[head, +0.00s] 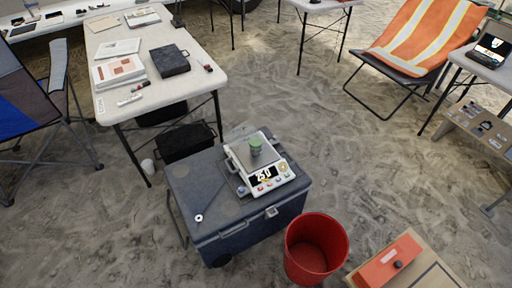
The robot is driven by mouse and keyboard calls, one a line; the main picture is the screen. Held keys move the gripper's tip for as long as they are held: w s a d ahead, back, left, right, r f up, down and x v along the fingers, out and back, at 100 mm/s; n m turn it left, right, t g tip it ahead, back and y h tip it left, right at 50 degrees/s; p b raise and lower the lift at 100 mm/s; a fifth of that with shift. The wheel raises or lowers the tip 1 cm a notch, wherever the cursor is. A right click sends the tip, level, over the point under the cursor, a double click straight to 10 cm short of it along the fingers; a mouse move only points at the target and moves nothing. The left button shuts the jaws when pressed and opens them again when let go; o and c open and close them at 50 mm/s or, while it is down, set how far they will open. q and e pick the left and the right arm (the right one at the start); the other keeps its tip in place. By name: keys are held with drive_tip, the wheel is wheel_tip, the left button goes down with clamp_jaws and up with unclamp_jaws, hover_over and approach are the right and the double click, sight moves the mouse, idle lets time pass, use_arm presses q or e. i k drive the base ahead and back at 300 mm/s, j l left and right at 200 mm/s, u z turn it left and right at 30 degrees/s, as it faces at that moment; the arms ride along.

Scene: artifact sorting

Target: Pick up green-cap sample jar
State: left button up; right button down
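The green-cap sample jar (255,147) stands upright on the pan of a white digital scale (281,182). The scale sits on top of a blue-grey cooler (204,193), and its display is lit, seeming to read 250. The jar is small in the picture, and its body is mostly hidden under its green cap from this high angle. Neither of my grippers shows in the head view, and nothing touches the jar.
A red bucket (314,247) stands right of the cooler, beside a wooden table (433,262) with an orange-red box (388,262). A white table (194,90) with books and a black case (170,61) stands behind left. Folding chairs flank both sides. Sandy floor lies open at centre right.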

sight(255, 153)
drive_tip(key=j+z, duration=0.1)
drive_tip(key=z, duration=0.75)
drive_tip(key=j+z, duration=0.15)
drive_tip(key=z, duration=0.25)
drive_tip(key=j+z, duration=0.1)
drive_tip(key=z, duration=0.3)
drive_tip(key=k+j+z, duration=0.2)
drive_tip(key=j+z, duration=0.2)
drive_tip(key=k+j+z, duration=0.6)
drive_tip(key=j+z, duration=0.2)
drive_tip(key=k+j, duration=0.35)
drive_tip(key=k+j+z, duration=0.1)
drive_tip(key=k+j, duration=0.2)
drive_tip(key=k, duration=0.25)
